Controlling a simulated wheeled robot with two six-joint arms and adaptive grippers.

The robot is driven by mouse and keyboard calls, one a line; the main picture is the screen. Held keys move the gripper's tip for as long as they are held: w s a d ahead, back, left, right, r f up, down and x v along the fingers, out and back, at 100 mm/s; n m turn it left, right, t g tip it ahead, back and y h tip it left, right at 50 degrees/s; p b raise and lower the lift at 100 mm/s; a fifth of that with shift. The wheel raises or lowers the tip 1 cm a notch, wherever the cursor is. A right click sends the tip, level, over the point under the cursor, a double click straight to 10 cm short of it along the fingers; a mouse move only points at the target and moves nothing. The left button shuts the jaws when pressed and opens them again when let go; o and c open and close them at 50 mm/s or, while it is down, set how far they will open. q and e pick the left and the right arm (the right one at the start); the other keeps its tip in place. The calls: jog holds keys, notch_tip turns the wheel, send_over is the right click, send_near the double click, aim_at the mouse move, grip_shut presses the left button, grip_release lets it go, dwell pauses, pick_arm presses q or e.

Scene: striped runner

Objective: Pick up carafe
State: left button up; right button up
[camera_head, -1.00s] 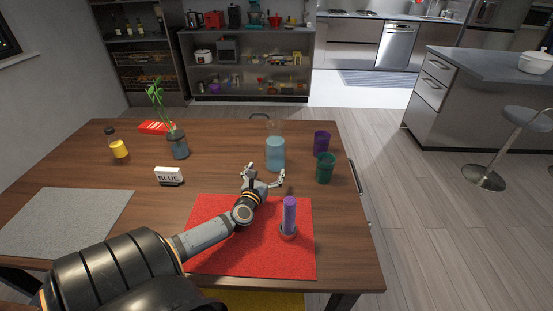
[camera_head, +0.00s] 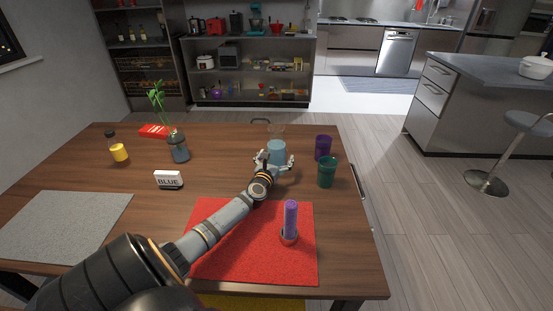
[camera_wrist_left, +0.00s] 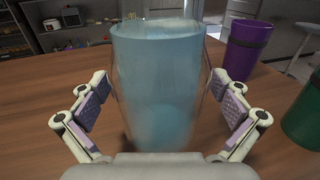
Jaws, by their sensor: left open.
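The carafe (camera_head: 276,150) is clear with pale blue contents and stands upright toward the far side of the wooden table. In the left wrist view the carafe (camera_wrist_left: 158,85) fills the middle. My left gripper (camera_head: 274,163) is open, with one finger on each side of the carafe. In the wrist view the left gripper (camera_wrist_left: 160,108) shows a gap between each finger pad and the carafe. The lower part of the carafe is partly hidden by the gripper in the head view. My right gripper is not in view.
A purple cup (camera_head: 323,147) and a green cup (camera_head: 327,172) stand close to the right of the carafe.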

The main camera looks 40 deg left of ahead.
pick_arm(q)
jog(key=shift+s+r, duration=0.1)
jog(key=shift+c, duration=0.5)
jog(key=c, duration=1.4)
jog(key=shift+r, duration=0.1)
jog(key=shift+c, duration=1.1)
jog(key=shift+r, duration=0.1)
